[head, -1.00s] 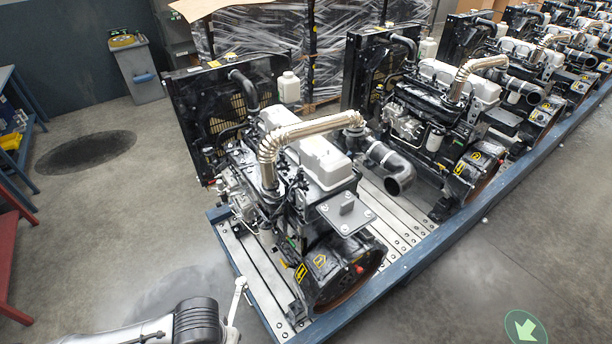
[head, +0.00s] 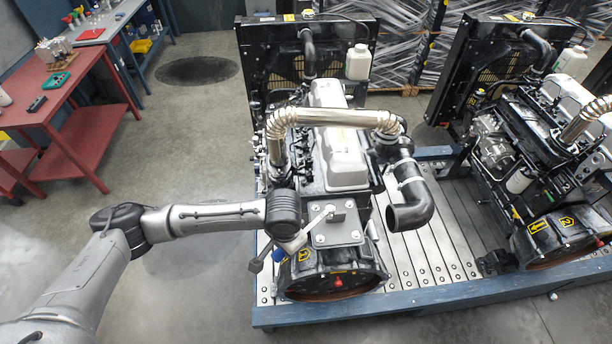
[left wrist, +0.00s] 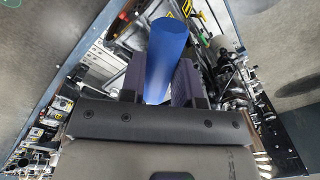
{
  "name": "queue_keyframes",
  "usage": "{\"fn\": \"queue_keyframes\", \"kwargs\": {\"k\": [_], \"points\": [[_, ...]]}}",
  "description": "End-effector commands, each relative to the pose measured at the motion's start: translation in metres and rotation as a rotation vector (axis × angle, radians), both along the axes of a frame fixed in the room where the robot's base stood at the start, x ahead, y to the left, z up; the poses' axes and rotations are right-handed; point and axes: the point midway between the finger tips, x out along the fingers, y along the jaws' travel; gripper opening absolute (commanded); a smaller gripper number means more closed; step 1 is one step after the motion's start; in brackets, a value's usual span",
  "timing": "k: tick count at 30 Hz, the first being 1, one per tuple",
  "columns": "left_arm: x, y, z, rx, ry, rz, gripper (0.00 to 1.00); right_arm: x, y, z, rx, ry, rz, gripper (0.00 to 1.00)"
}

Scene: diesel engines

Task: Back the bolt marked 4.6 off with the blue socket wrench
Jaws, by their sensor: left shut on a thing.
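The blue socket wrench (left wrist: 166,55) shows in the left wrist view as a blue cylinder between the two dark finger pads of my left gripper (left wrist: 158,85), which is shut on it. In the head view a small patch of blue (head: 279,255) shows at the end of my left arm, just left of the grey square plate (head: 338,224) on the nearest engine. The plate carries several bolts, among them one at its front left (head: 320,238). No 4.6 marking is legible. The wrench's working end and any contact with a bolt cannot be made out. My right gripper is not in view.
The nearest engine, with a silver bent pipe (head: 335,118) and black elbow hose (head: 410,205), stands on a blue-framed slatted platform (head: 420,310). A second engine (head: 540,150) stands to the right. A red table (head: 85,100) is at left; open floor lies between.

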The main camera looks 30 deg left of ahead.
Motion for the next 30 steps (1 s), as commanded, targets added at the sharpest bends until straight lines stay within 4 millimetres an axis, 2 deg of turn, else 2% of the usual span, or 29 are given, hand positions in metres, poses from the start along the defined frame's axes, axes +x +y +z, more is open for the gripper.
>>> {"fn": "queue_keyframes", "kwargs": {"k": [1,6,12,19,24,30], "points": [[0.023,0.006,0.004,0.004,-0.002,-0.054,0.0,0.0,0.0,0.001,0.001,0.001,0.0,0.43],[0.083,0.026,0.012,0.008,0.005,-0.274,0.0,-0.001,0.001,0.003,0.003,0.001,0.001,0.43],[0.133,0.049,0.025,-0.004,0.011,-0.489,0.0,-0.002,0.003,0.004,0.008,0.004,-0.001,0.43],[0.161,0.064,0.033,-0.019,0.015,-0.639,0.0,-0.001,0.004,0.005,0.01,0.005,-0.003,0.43],[0.167,0.068,0.033,-0.023,0.014,-0.681,0.0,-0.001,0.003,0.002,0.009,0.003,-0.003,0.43],[0.168,0.068,0.021,-0.023,0.016,-0.687,0.0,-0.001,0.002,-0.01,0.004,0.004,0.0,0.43]]}}
